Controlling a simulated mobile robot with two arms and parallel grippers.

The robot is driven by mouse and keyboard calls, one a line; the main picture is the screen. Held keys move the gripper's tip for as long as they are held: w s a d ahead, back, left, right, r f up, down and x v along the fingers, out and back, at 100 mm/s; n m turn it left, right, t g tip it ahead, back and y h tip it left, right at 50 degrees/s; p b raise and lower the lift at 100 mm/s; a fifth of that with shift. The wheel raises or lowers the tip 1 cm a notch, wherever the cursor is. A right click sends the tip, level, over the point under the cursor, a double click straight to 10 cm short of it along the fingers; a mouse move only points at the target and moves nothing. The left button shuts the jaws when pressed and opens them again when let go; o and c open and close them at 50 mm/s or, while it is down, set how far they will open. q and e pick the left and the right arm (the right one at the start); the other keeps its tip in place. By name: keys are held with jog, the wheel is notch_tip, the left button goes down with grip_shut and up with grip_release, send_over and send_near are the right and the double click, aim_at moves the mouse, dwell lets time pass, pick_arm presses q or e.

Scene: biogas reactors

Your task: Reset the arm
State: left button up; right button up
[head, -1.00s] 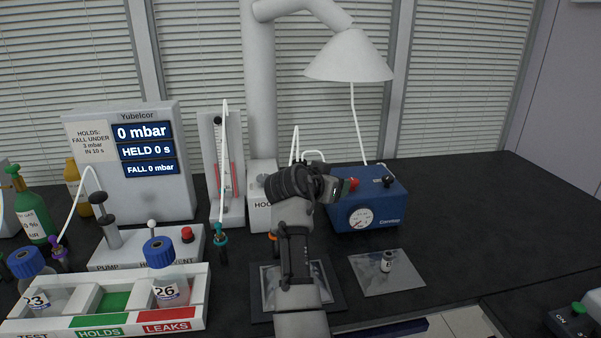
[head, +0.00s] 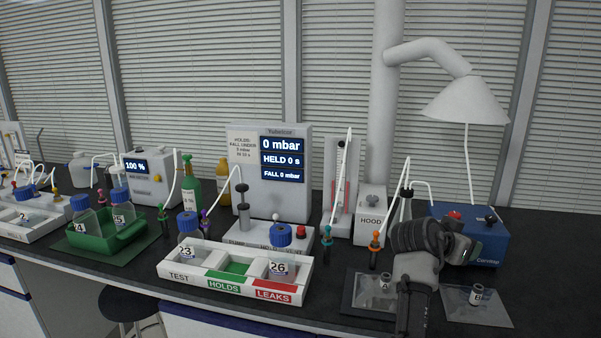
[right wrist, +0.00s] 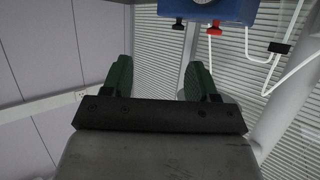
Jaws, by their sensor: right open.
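My right arm comes up from the lower right in the head view, its wrist folded in front of the blue pump box (head: 472,233). In the right wrist view my right gripper (right wrist: 160,80) is open, its two green fingers apart with nothing between them. In the head view its fingertips are hard to make out near the blue box. My left gripper is not in view.
A white tray (head: 174,277) marked TEST, HOLDS and LEAKS holds bottles 23 (head: 188,238) and 26 (head: 280,252). A green tray (head: 92,243) with bottles is at left. Hoses hang near the hood unit (head: 371,208).

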jog(key=s+f+n+y, duration=0.45)
jog(key=s+f, duration=1.05)
jog(key=f, duration=0.4)
jog(key=s+a+f+n+g+y, duration=0.1)
jog(key=s+a+f+n+y, duration=0.2)
jog(key=s, duration=0.5)
jog(key=s+a+f+n+g+y, duration=0.1)
jog(key=s+a+f+n+y, duration=0.15)
jog(key=s+a, duration=0.45)
jog(key=s+a+f+n+g+y, duration=0.2)
jog(key=s+a+f+n, duration=0.15)
jog(key=s, duration=0.65)
notch_tip(320, 180, down, 22)
jog(key=d+p, duration=0.1)
jog(key=p, duration=0.1)
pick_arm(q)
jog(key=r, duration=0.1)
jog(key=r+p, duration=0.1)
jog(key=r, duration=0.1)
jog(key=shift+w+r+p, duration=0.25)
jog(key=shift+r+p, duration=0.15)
pick_arm(e)
jog(key=s+d+f+g, duration=0.2)
jog(key=s+d+f, duration=0.1)
jog(key=s+f, duration=1.2)
jog(key=shift+s+n+h, duration=0.3)
jog(key=shift+s+n, duration=0.05)
jog(key=shift+s, duration=0.65)
